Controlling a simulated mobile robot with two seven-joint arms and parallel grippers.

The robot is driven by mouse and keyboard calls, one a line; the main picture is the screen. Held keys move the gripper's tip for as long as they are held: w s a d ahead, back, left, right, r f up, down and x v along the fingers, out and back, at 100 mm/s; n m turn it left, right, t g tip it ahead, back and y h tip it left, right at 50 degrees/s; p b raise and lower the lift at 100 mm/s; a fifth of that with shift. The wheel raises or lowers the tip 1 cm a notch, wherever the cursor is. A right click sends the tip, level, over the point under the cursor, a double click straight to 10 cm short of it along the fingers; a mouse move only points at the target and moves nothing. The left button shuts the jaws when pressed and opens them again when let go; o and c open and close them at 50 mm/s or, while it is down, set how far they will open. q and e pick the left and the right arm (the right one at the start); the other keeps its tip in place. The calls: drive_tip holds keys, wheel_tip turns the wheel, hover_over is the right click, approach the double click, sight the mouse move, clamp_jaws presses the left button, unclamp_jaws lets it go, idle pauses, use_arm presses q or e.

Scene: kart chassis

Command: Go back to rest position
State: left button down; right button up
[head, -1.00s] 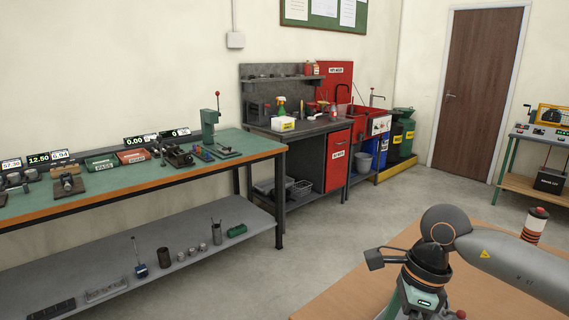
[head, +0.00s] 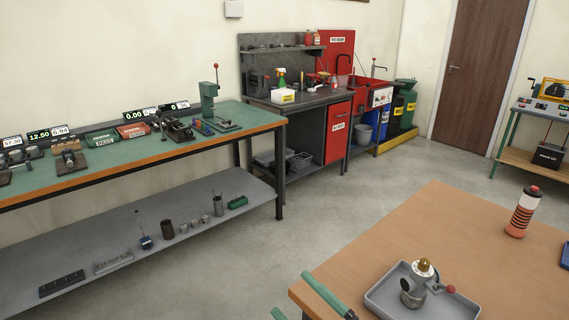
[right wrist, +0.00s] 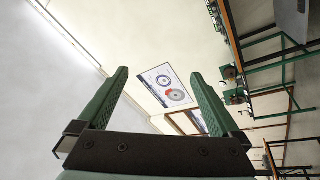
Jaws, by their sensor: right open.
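My right gripper (head: 290,292) shows at the bottom edge of the head view as two green fingers, beside the near left corner of the wooden table. In the right wrist view the gripper (right wrist: 160,73) is open and empty. Its fingers are spread apart and point toward a wall with posters. The rest of the right arm is out of the head view. My left gripper is not in view.
The wooden table (head: 440,220) bears a grey tray (head: 380,303) with a metal valve (head: 411,293) and a striped beacon (head: 521,212). A green workbench (head: 100,166) stands along the left wall. The floor between is clear.

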drive_tip(key=s+d+f+m+h, duration=0.2)
drive_tip(key=d+f+m+h, duration=0.3)
drive_tip(key=f, duration=0.3)
drive_tip(key=s+d+f+m+h, duration=0.2)
drive_tip(key=d+f+m+h, duration=0.25)
drive_tip(key=f+m, duration=0.25)
drive_tip(key=s+d+f+m+g+h+p, duration=0.1)
drive_tip(key=s+d+f+m+g+h, duration=0.2)
drive_tip(key=s+f, duration=0.8)
drive_tip(key=shift+d+m+g, duration=0.75)
drive_tip(key=shift+m+g, duration=0.25)
drive_tip(key=shift+m, duration=0.2)
drive_tip(key=shift+h, duration=0.25)
